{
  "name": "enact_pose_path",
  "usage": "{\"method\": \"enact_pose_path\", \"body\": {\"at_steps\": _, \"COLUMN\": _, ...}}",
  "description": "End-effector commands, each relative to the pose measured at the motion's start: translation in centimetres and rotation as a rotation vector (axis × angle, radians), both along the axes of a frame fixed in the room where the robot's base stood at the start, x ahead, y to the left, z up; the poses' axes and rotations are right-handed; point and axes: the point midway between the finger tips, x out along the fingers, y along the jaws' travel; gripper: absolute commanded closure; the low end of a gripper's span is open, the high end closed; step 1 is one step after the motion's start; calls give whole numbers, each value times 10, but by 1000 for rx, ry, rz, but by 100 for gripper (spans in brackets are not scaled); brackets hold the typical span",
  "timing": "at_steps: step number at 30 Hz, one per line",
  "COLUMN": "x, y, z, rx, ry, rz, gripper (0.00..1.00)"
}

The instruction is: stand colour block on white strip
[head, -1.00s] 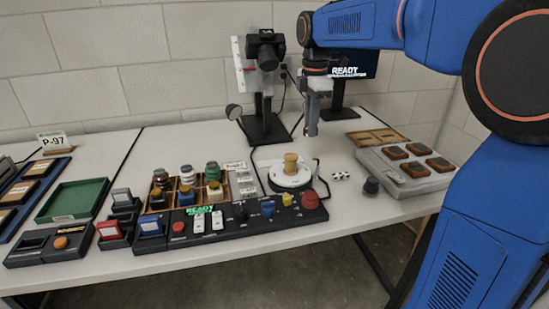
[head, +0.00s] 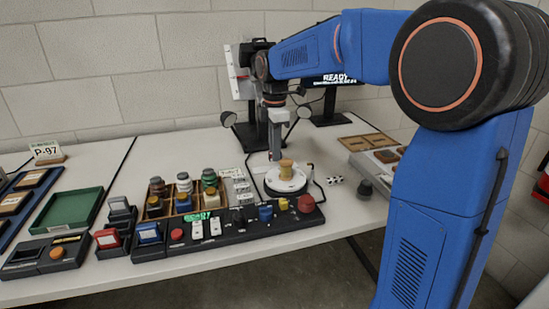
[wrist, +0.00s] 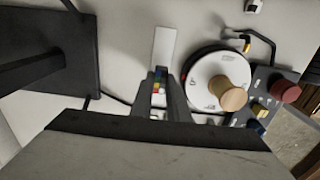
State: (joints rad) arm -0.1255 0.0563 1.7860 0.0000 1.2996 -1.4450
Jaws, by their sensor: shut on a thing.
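In the wrist view, a small block with coloured squares (wrist: 158,86) sits between the fingertips of my gripper (wrist: 159,96), which is shut on it. The white strip (wrist: 165,46) is a pale narrow rectangle just above the block in that view. Its lower end meets the block in the picture; I cannot tell whether they touch. In the head view my gripper (head: 276,154) points down behind and left of the white round turntable (head: 286,181). The block and the strip cannot be made out there.
The turntable, with a wooden knob (wrist: 234,98), is close to my gripper's right in the wrist view. A black stand base (wrist: 50,65) is on the other side. A black button panel (head: 228,227) lies along the front. A cable loops around the turntable.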

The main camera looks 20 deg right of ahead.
Motion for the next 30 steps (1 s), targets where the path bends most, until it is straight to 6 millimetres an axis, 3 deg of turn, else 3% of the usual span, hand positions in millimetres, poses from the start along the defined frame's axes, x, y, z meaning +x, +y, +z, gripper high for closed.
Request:
{"method": "enact_pose_path", "body": {"at_steps": 6, "x": 0, "y": 0, "z": -26, "rx": 0, "ry": 0, "rz": 0, "gripper": 100}}
{"method": "enact_pose_path", "body": {"at_steps": 17, "x": 0, "y": 0, "z": -30, "rx": 0, "ry": 0, "rz": 0, "gripper": 100}}
{"method": "enact_pose_path", "body": {"at_steps": 18, "x": 0, "y": 0, "z": -30, "rx": 0, "ry": 0, "rz": 0, "gripper": 83}}
{"method": "enact_pose_path", "body": {"at_steps": 20, "x": 0, "y": 0, "z": -30, "rx": 0, "ry": 0, "rz": 0, "gripper": 69}}
{"method": "enact_pose_path", "body": {"at_steps": 30, "x": 0, "y": 0, "z": -28, "rx": 0, "ry": -1, "rz": 0, "gripper": 67}}
